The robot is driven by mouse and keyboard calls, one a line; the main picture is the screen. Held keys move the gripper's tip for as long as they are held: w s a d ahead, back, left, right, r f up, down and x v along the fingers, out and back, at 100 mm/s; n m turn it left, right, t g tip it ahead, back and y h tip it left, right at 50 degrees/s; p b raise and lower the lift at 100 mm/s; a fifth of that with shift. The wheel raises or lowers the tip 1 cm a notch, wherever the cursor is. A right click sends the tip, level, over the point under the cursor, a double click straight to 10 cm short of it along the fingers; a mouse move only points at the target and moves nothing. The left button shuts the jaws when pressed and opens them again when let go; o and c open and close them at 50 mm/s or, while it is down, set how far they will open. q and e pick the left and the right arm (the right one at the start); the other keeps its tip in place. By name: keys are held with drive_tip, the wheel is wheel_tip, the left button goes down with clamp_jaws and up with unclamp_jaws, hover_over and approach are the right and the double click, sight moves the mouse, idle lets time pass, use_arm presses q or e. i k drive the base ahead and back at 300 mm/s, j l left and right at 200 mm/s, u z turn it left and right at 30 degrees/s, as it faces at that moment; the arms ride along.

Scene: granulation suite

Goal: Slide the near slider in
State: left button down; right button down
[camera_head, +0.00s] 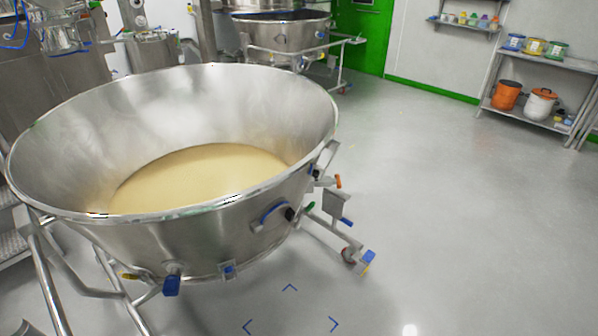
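A large steel bowl (200,240) on a wheeled frame fills the left and middle of the head view, with pale yellow powder (195,175) in it. A blue block (172,285) sits low on its near side, with a smaller blue fitting (228,269) to the right. A blue curved handle (268,213) is on the bowl's right wall. I cannot tell which of these, if any, is the near slider, or how far in it is. Neither of my grippers is in view.
The frame's right side carries orange, green and blue handles and a wheel foot (350,256). Another steel bowl (285,35) stands behind. Shelves (545,62) with tubs are at the far right. Grey floor (450,220) is clear on the right.

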sight(336, 181)
drive_tip(key=i+l+u, duration=0.15)
drive_tip(key=l, duration=0.35)
drive_tip(key=i+l+u, duration=0.15)
drive_tip(key=l, duration=0.35)
drive_tip(key=l+u, duration=0.15)
drive_tip(key=l, duration=0.35)
drive_tip(key=i+l+u, duration=0.15)
drive_tip(key=l, duration=0.4)
drive_tip(key=i+l+u, duration=0.1)
drive_tip(key=i+l, duration=0.3)
drive_tip(key=i, duration=0.2)
